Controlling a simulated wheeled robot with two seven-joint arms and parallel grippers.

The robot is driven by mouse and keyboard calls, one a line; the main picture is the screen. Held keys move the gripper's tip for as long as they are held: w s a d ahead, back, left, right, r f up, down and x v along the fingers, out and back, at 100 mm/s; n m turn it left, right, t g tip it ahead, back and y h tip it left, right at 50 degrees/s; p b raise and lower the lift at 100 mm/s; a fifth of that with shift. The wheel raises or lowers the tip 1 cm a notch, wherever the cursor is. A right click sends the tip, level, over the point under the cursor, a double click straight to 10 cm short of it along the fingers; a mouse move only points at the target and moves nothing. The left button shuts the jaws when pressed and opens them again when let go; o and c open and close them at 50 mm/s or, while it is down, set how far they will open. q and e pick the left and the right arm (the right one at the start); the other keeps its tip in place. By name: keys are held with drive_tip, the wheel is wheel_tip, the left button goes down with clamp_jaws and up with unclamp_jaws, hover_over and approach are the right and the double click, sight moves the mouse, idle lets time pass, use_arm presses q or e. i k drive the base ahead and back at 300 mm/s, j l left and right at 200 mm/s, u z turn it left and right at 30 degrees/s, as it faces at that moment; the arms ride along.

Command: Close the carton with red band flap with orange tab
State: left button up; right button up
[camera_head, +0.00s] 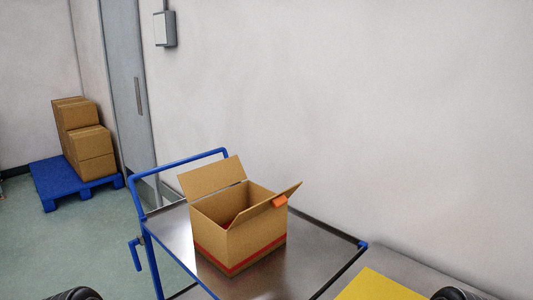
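An open brown carton (237,235) with a red band low on its walls stands on a metal-topped cart. A second flap (210,177) stands up and tilts outward at the back left. The opening between the flaps shows the inside, with something reddish partly visible; what it is I cannot tell. Only dark rounded parts of my arms show at the bottom left and bottom right edges. Neither gripper's fingers are in view, and nothing of mine touches the carton.
The cart's metal top (310,252) has bare room right of the carton. A blue rail (190,159) rises behind its left end. A yellow surface (375,287) lies at the lower right. Stacked boxes (90,143) stand on a blue pallet (47,187) at far left. A wall is behind.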

sight(281, 199)
drive_tip(key=z, duration=1.2)
drive_tip(key=k+z, duration=0.15)
drive_tip(key=z, duration=0.2)
drive_tip(key=k, duration=0.6)
